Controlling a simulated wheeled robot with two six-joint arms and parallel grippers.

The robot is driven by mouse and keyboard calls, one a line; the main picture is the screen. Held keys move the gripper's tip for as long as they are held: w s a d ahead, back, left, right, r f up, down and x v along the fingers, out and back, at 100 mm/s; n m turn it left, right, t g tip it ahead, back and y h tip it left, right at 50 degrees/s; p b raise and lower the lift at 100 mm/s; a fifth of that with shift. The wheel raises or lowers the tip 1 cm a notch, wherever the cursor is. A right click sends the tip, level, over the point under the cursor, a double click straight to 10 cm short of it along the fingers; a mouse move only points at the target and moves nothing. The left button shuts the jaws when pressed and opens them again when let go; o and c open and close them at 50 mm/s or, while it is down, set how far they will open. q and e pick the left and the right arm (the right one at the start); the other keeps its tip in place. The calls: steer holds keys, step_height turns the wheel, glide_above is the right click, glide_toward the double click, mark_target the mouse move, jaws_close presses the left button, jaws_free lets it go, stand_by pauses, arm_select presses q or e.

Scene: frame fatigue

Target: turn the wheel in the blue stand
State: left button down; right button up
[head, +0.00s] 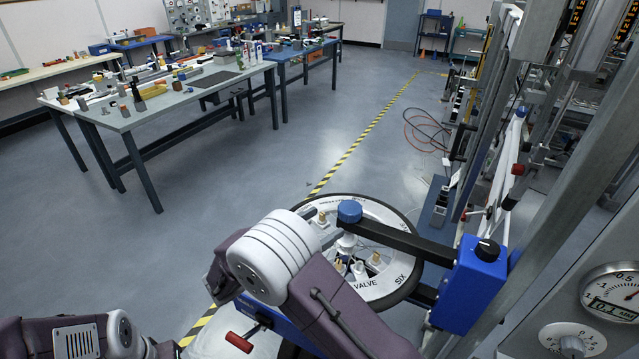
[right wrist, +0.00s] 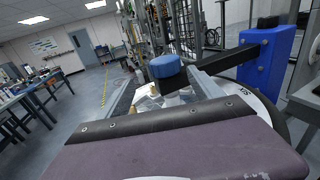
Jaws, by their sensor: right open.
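The wheel (head: 401,293) has a black rim and a white face lettered "VALVE" and "SIX". My right gripper (head: 352,257) is open near the wheel's middle, mostly hidden by the arm. In the right wrist view a purple part of mine hides the lower wheel; the blue cap (right wrist: 166,66) and stand (right wrist: 266,52) show beyond. My left gripper is out of view.
A red handle (head: 239,342) sticks out low at the front left of the stand. Metal frames (head: 560,190) and a gauge panel (head: 612,291) stand close on the right. Cluttered workbenches (head: 150,118) stand at the far left. The floor between is clear.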

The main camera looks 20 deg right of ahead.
mark_target(351, 210)
steer(key=d, duration=0.3)
steer(key=shift+s+d+r, duration=0.2)
steer(key=shift+s+d, duration=0.05)
steer(key=shift+d, duration=0.05)
steer(key=x, duration=0.2)
steer(key=w+p+x, duration=0.1)
steer(key=x, duration=0.2)
steer(key=shift+d+f, duration=0.1)
steer(key=shift+f, duration=0.05)
steer(key=shift+d, duration=0.35)
steer(key=shift+a, duration=0.1)
steer(key=c, duration=0.6)
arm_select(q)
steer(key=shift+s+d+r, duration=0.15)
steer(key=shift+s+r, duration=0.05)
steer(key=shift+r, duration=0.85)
arm_select(e)
jaws_close()
